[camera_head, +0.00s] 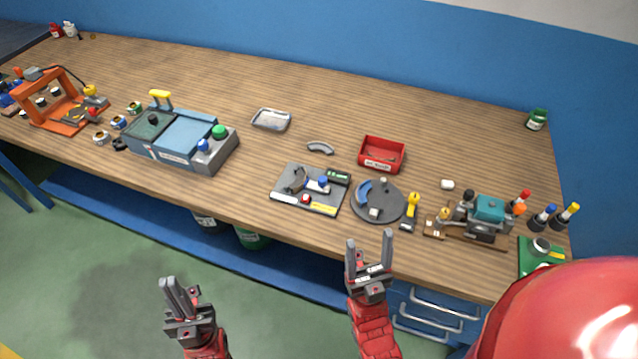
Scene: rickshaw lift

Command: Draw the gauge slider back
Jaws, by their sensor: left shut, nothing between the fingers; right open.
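A grey plate fixture (285,199) with a small black frame, a blue knob (323,181), a red button and a green display lies near the front edge of the bench; it may be the gauge. Which part is its slider is too small to tell. My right gripper (369,246) is open and empty, in front of the bench edge, below and right of this fixture in the picture. My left gripper (177,290) is shut and empty over the floor, well in front of the bench and apart from everything on it.
A round grey turntable (395,207) with a blue arc stands right of the fixture, a red bin (382,154) behind it. A teal vise-like device (488,211) is further right, a blue machine (178,137) left. The wooden bench (330,95) is mostly clear at the back.

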